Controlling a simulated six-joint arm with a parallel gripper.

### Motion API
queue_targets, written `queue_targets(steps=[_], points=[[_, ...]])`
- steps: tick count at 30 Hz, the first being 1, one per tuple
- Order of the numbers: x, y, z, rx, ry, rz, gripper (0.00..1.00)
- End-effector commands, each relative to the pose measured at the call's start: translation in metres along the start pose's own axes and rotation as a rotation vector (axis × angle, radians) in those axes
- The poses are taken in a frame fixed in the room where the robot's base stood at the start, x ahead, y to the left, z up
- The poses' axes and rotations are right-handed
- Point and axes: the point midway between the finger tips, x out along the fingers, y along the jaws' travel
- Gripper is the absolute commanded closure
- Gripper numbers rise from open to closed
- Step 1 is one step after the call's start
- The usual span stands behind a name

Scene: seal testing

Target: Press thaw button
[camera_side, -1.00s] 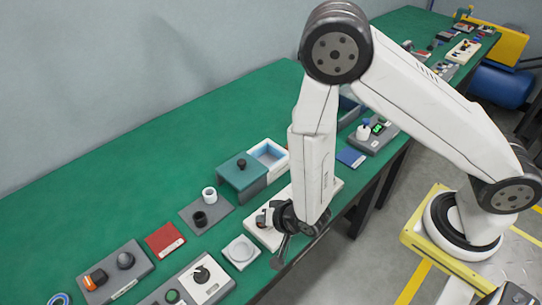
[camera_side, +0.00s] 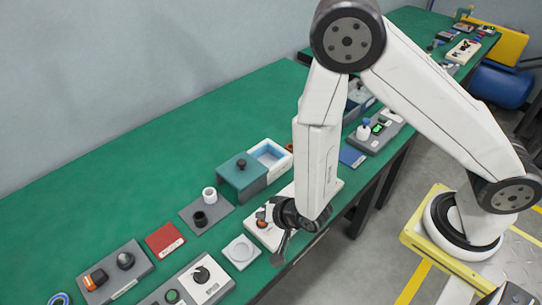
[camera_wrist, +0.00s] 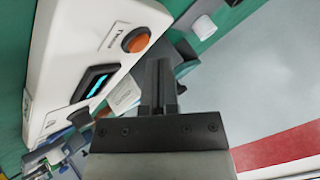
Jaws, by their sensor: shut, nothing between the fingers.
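A white device (camera_wrist: 85,40) with an orange round button (camera_wrist: 135,40), a small lit display (camera_wrist: 96,86) and a dark knob (camera_wrist: 80,118) fills the left of the wrist view. My gripper (camera_wrist: 162,62) is shut and empty. Its fingertips appear beside the orange button, apart from it in the picture. In the side view, my gripper (camera_side: 281,250) is at the device's front edge.
A green box (camera_side: 241,178) stands behind the device. A white square plate (camera_side: 241,252) and a grey board (camera_side: 206,216) with a white and a black ring lie left. A blue block (camera_side: 352,157) lies right. The green table (camera_side: 130,185) is clear at the back.

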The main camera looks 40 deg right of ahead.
Motion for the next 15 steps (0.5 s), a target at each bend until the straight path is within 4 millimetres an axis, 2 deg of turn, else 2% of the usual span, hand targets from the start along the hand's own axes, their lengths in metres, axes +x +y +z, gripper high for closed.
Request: queue_targets(steps=[15], points=[[-0.0076, -0.0069, -0.0063, 0.002, 0.002, -0.003, 1.00]])
